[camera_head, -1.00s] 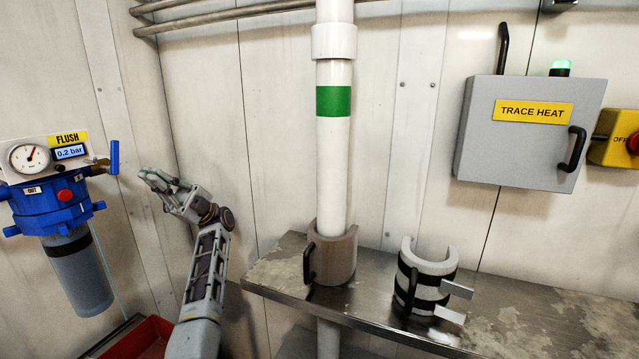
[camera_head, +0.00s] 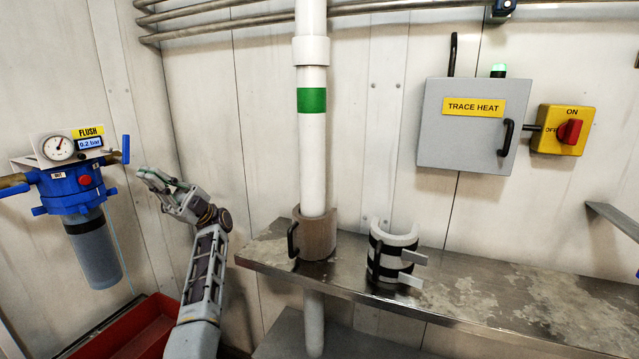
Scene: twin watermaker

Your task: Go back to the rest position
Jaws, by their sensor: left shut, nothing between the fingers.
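My left gripper (camera_head: 160,184) is raised on my left arm at the left of the head view, between the blue filter unit and the white pipe. It is shut and empty, touching nothing. The blue filter unit (camera_head: 72,190) is on the left, with a gauge and a FLUSH display reading 0.2 bar. The white pipe (camera_head: 312,150) with a green band stands right of my arm, with a brown collar (camera_head: 318,236) around it at the shelf. My right gripper is not in view.
A metal shelf (camera_head: 470,300) runs along the wall to the right. An open grey half-shell with black straps (camera_head: 390,250) stands on it. A grey TRACE HEAT box (camera_head: 465,140) and yellow switch (camera_head: 563,130) hang above. A red tray (camera_head: 125,335) lies low at left.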

